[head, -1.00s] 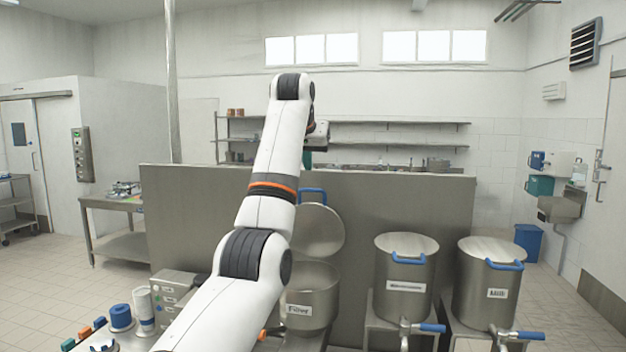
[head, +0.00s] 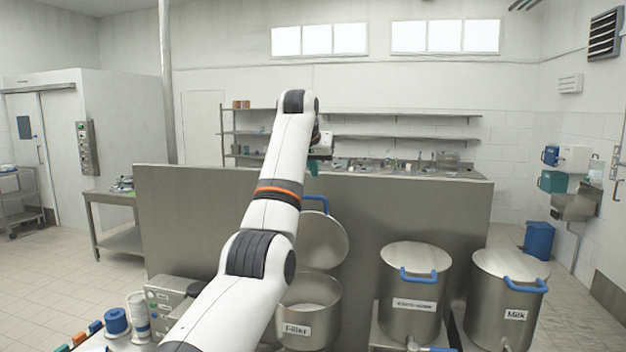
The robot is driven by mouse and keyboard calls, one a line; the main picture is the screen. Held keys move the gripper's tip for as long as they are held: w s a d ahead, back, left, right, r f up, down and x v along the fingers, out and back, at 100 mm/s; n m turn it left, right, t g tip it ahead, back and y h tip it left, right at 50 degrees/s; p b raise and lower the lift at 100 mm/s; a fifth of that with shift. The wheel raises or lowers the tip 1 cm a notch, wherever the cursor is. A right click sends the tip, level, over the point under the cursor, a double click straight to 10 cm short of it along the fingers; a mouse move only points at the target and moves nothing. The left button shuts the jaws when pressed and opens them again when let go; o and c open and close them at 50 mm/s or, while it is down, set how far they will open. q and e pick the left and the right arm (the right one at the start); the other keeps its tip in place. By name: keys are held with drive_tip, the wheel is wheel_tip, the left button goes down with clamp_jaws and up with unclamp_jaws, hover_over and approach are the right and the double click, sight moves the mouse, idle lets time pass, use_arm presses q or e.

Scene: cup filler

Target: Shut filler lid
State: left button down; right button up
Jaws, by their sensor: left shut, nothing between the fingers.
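The filler pot (head: 308,300), a steel pot labelled "Filler", stands at the lower middle, partly behind my left arm. Its round steel lid (head: 325,240) is open and stands tilted up at the back of the pot. The lid's blue handle (head: 320,200) is at its top. My left gripper (head: 315,168) is at the end of the raised white arm, above the handle in the picture and apart from it. It is shut and empty; its fingers show only in small part behind the wrist. My right gripper is out of view.
A steel partition (head: 420,220) stands behind the pots. Two lidded pots, one labelled "Milk" (head: 508,300), stand to the right. A control box (head: 165,302) and a blue-capped item (head: 116,322) are at the lower left.

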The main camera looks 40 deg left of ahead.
use_arm(q)
drive_tip(key=f, duration=0.2)
drive_tip(key=f+p, duration=0.1)
drive_tip(key=f, duration=0.1)
drive_tip(key=shift+w+a+f, duration=0.1)
drive_tip(key=shift+w+a, duration=0.05)
drive_tip(key=shift+w, duration=0.05)
drive_tip(key=shift+s+d+f+p, duration=0.15)
drive_tip(key=shift+s+d+p, duration=0.1)
drive_tip(key=shift+s+p, duration=0.1)
drive_tip(key=shift+f, duration=0.15)
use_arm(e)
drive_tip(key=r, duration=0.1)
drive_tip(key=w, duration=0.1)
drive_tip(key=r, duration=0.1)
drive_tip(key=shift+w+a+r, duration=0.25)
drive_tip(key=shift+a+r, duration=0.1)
use_arm(q)
drive_tip(key=shift+s, duration=0.1)
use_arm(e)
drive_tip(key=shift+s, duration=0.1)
